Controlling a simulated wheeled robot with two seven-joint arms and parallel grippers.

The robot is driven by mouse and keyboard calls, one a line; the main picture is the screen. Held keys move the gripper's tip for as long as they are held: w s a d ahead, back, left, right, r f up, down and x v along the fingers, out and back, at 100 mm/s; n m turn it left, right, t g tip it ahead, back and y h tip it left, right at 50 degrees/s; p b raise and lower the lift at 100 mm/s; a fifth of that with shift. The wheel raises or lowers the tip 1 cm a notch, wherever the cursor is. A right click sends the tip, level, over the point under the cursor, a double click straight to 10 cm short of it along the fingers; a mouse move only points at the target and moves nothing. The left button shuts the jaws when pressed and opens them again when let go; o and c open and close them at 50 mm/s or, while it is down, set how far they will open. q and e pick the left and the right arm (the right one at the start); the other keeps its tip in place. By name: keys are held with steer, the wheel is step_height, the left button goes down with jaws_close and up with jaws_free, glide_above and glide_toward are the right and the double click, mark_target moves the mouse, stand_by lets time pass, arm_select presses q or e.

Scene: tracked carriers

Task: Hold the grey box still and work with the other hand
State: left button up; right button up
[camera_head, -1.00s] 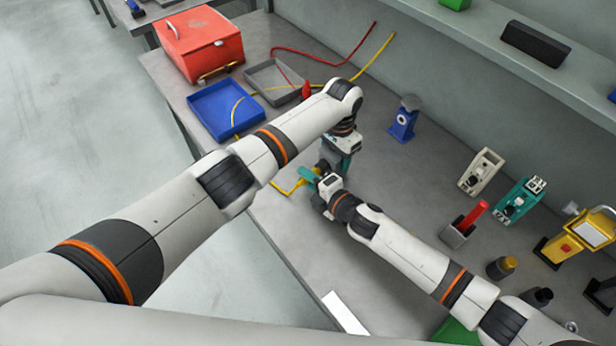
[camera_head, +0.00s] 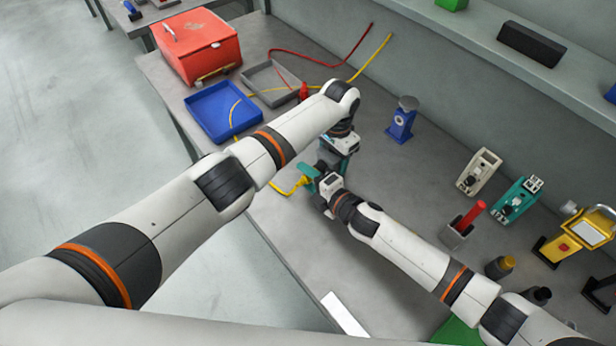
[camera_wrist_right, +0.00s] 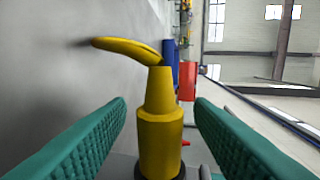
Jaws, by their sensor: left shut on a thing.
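My left gripper (camera_head: 333,160) is over the bench, partly covered by its own wrist and by the right hand. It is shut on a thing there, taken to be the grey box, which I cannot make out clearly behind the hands. My right gripper (camera_head: 310,178) is close beside it. In the right wrist view its teal fingers (camera_wrist_right: 160,112) are open, one on each side of a yellow plug (camera_wrist_right: 160,135), with gaps on both sides. A yellow cable (camera_wrist_right: 128,47) bends away from the plug's end. The plug (camera_head: 305,182) also shows in the head view.
A blue tray (camera_head: 207,96), a grey tray (camera_head: 253,77) and a red case (camera_head: 192,45) are at the back left. A blue device (camera_head: 402,125) stands behind the hands. Several fixtures and a red-handled tool (camera_head: 470,217) fill the right. The front bench is fairly clear.

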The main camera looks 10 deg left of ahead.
steer(key=v, duration=1.2)
stand_by(0.3)
arm_select(q)
steer(key=o, duration=1.1)
steer(key=shift+o, duration=0.2)
step_height(320, 180, up, 12)
steer(key=shift+r, duration=0.1)
